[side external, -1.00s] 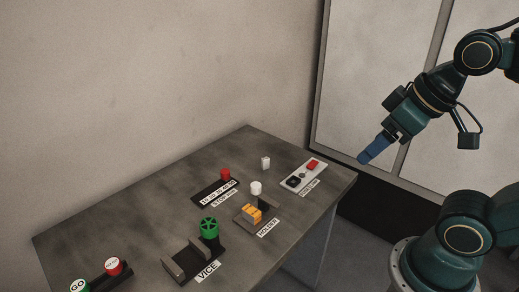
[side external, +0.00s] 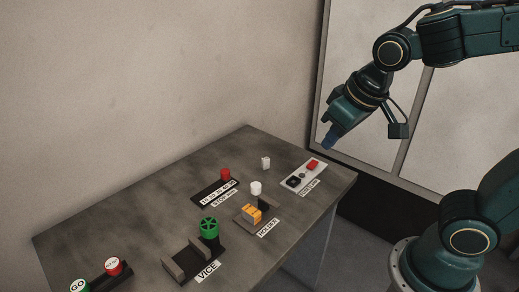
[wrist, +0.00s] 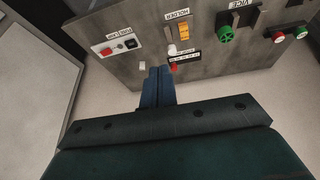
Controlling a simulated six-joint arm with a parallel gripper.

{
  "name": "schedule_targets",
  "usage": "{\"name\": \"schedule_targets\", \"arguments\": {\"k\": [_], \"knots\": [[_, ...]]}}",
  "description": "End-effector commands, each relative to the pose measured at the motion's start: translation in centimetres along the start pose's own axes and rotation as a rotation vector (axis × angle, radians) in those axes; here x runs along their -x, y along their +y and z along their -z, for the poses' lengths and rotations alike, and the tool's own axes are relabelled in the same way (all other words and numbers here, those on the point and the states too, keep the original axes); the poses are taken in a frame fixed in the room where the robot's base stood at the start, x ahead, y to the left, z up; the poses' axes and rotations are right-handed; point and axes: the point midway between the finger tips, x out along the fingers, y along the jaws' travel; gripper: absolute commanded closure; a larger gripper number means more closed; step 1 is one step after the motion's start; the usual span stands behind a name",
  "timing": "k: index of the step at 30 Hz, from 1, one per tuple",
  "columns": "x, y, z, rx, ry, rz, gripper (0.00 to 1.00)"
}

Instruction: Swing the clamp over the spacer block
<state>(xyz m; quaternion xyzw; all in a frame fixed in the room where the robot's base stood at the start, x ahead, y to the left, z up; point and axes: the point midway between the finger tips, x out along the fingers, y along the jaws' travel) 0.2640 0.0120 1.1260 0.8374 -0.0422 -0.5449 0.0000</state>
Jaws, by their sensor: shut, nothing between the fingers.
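The holder (side external: 242,217) is a dark fixture on the table with a labelled plate. An orange block (side external: 251,213) sits in it, with a white round knob (side external: 256,187) just behind. The orange block also shows in the wrist view (wrist: 184,32). A small white block (side external: 265,163) stands alone farther back. I cannot tell for certain which parts are the clamp and the spacer block. My gripper (side external: 329,144) has blue fingers pointing down and left, shut and empty, above the table's far right end and touching nothing. The fingers also show in the wrist view (wrist: 159,72).
A vice (side external: 175,268) with a green handwheel (side external: 209,228) stands nearer the front. A marked stop rail with a red knob (side external: 225,174), a plate with a red switch (side external: 313,164), and GO (side external: 79,286) and red (side external: 113,267) buttons are also on the table.

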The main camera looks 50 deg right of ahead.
Motion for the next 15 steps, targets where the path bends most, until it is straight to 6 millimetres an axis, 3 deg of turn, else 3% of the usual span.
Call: {"name": "schedule_targets", "arguments": {"k": [15], "knots": [[-6.1,-3.7,4.2,0.022,-0.028,-0.110,1.00]]}}
